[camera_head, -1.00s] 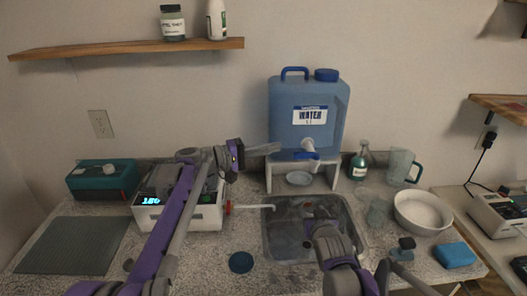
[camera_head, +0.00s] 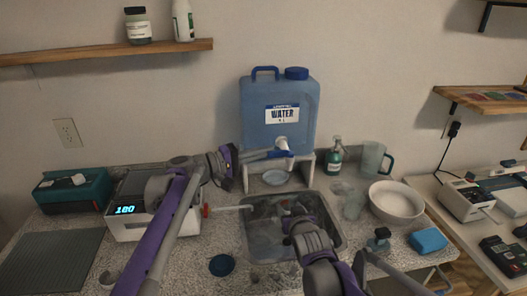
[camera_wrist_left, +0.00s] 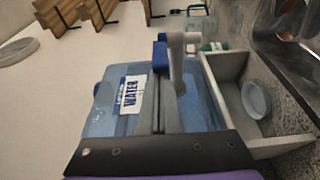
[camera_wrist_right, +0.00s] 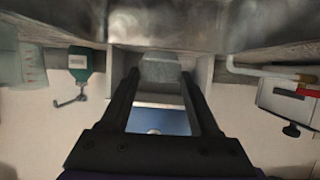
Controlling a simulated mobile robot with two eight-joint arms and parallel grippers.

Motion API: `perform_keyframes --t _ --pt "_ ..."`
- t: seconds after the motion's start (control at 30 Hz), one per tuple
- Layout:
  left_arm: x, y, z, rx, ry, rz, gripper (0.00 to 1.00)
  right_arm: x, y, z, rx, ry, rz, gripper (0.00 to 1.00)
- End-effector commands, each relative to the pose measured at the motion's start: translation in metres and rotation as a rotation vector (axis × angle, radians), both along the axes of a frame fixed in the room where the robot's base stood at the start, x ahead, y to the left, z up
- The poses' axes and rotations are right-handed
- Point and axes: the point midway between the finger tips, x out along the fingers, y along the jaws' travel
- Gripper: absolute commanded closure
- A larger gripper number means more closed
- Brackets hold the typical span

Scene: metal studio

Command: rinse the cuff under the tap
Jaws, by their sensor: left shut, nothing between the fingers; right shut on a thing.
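The water jug (camera_head: 280,105) stands on a white stand behind the sink (camera_head: 257,243). Its white tap (camera_head: 284,145) has a blue lever (camera_head: 280,154); it also shows in the left wrist view (camera_wrist_left: 177,62). My left gripper (camera_head: 266,155) is shut and empty, its tips at the lever. I cannot tell whether they touch it. My right gripper (camera_head: 291,217) is low over the sink, shut on a pale grey piece, seen between its fingers in the right wrist view (camera_wrist_right: 160,72). It is probably the cuff; the arm hides most of it. No water stream is clear.
A small dish (camera_head: 276,178) lies under the tap. A green bottle (camera_head: 335,157), jug (camera_head: 373,160) and white bowl (camera_head: 397,203) stand at right.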

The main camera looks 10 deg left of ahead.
Motion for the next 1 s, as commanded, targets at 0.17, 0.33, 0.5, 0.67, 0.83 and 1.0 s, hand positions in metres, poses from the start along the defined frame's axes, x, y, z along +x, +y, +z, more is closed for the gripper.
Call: perform_keyframes --t 0.17,0.33,0.5,0.67,0.83,1.0 --pt "-0.006 -0.003 0.000 0.000 0.000 0.060 1.00 0.000 0.000 0.000 0.000 0.000 0.000 0.91" --pt "-0.017 -0.006 0.001 -0.001 -0.001 0.201 1.00 0.000 0.000 0.000 0.000 0.000 0.000 0.91" --pt "-0.024 -0.009 0.000 -0.001 -0.001 0.320 1.00 0.000 0.000 0.000 0.000 0.000 0.000 0.91" --pt "-0.030 -0.011 0.000 0.000 0.000 0.347 1.00 0.000 0.000 0.000 0.000 0.000 0.000 0.91" --pt "-0.031 -0.011 0.000 0.000 0.000 0.346 1.00 0.000 0.000 0.000 0.000 0.000 0.000 0.91" --pt "-0.031 -0.011 0.000 0.000 0.000 0.345 1.00 0.000 0.000 0.000 0.000 0.000 0.000 0.91"
